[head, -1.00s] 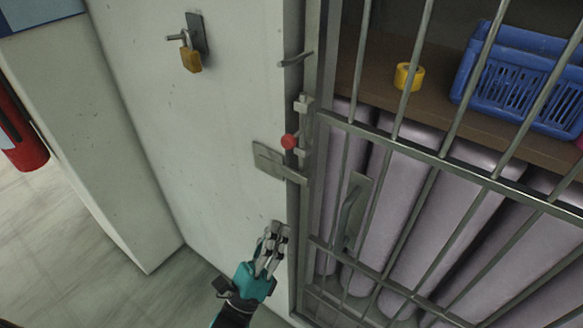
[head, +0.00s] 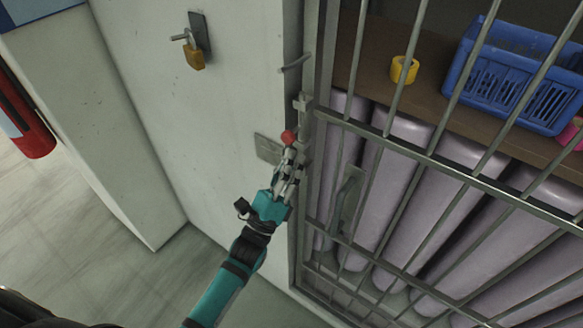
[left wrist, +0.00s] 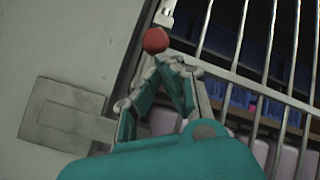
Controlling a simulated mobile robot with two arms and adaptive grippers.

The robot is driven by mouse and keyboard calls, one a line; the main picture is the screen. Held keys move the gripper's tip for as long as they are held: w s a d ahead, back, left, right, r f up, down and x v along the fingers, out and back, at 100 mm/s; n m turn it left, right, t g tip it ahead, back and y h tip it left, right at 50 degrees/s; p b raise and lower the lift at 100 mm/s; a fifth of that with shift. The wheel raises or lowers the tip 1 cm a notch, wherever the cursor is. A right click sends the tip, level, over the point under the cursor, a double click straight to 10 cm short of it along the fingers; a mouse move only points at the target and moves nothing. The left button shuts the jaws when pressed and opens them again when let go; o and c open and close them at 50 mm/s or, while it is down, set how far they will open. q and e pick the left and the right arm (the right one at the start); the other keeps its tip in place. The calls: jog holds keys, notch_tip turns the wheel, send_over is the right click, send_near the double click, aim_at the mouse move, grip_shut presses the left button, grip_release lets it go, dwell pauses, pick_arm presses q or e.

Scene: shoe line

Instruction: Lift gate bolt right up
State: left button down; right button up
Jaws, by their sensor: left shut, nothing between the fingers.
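The gate bolt has a red round knob (head: 288,137) on a grey metal bolt body (head: 303,104) at the gate's left edge. In the left wrist view the red knob (left wrist: 156,40) shows just beyond my fingertips. My left gripper (head: 290,152) is shut and empty, its tips right below the knob; I cannot tell whether they touch it. It also shows in the left wrist view (left wrist: 166,62). The grey latch plate (head: 268,149) on the wall is partly hidden behind my fingers; it also shows in the left wrist view (left wrist: 62,115). My right gripper is not in view.
The barred gate (head: 400,158) is at right, with a handle (head: 345,200) on it. Behind it are a blue basket (head: 515,85), a yellow roll (head: 404,70) and several lilac rolls. A brass padlock (head: 195,57) hangs on the wall. A red extinguisher (head: 25,125) stands at left.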

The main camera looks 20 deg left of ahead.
aim_at(290, 143)
pick_arm(q)
jog(key=shift+w, duration=0.1)
notch_tip(290, 143, up, 6)
jog(key=p, duration=0.2)
jog(key=shift+f+p, duration=0.25)
jog(key=shift+p, duration=0.05)
jog(key=shift+f, duration=0.1)
